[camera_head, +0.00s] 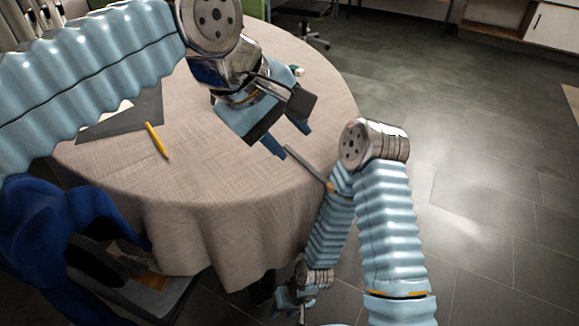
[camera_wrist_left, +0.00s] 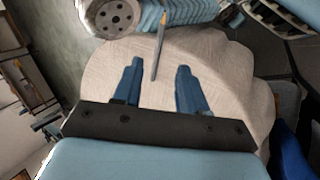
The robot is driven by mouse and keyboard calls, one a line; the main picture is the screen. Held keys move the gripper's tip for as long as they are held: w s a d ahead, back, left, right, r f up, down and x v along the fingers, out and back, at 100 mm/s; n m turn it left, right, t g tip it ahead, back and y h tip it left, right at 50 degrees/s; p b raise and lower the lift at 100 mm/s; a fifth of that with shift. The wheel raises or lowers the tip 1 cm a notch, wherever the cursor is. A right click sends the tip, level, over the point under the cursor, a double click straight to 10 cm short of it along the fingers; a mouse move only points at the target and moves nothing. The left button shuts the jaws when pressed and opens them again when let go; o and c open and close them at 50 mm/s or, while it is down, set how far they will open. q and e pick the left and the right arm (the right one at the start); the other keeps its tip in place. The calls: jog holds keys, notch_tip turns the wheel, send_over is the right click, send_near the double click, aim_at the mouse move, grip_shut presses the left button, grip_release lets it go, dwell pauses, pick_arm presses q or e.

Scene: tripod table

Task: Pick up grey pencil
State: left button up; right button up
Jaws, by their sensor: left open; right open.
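The grey pencil (camera_head: 308,168) lies on the cloth-covered table near its right edge, its wood-coloured tip toward the edge. My left gripper (camera_head: 288,141) is open above the table, its fingers near the pencil's far end. In the left wrist view the pencil (camera_wrist_left: 159,50) runs lengthwise, and its near end lies between the lines of my two open fingers (camera_wrist_left: 160,66). Nothing is held between them. My right gripper (camera_head: 288,303) hangs low beside the table, small and partly hidden, and is open.
The round table (camera_head: 215,190) has a beige cloth. A yellow pencil (camera_head: 157,141) lies on its left part beside a dark flat sheet (camera_head: 130,118). A blue chair (camera_head: 50,225) stands at the lower left. My right arm is close to the grey pencil's tip. Floor is open at right.

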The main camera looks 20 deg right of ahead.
aim_at(319, 178)
pick_arm(q)
jog(key=x, duration=1.3)
jog(key=shift+a+b, duration=0.1)
jog(key=shift+b, duration=0.2)
jog(key=shift+f, duration=0.2)
grip_shut()
